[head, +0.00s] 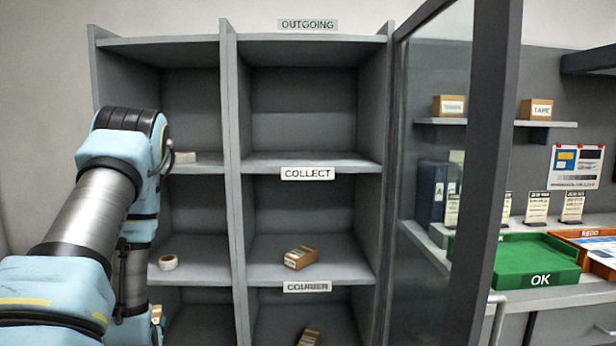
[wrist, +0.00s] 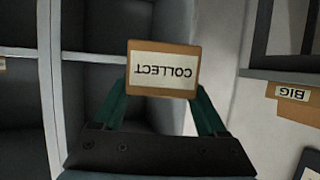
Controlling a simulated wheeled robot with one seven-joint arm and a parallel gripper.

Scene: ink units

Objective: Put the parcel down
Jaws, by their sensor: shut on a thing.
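The parcel (wrist: 163,56) is a small brown box with a white COLLECT label, which reads upside down in the wrist view. My gripper (wrist: 162,98) is shut on it, with one green finger at each side. The parcel appears held in the air in front of the grey shelving.
A brown box (head: 300,258) lies between the COLLECT and COURIER signs, another (head: 310,337) below. A tape roll (head: 168,262) sits in the left column. The topmost right compartment looks empty. A glass door (head: 490,170) stands open at right, before a green OK tray (head: 515,262).

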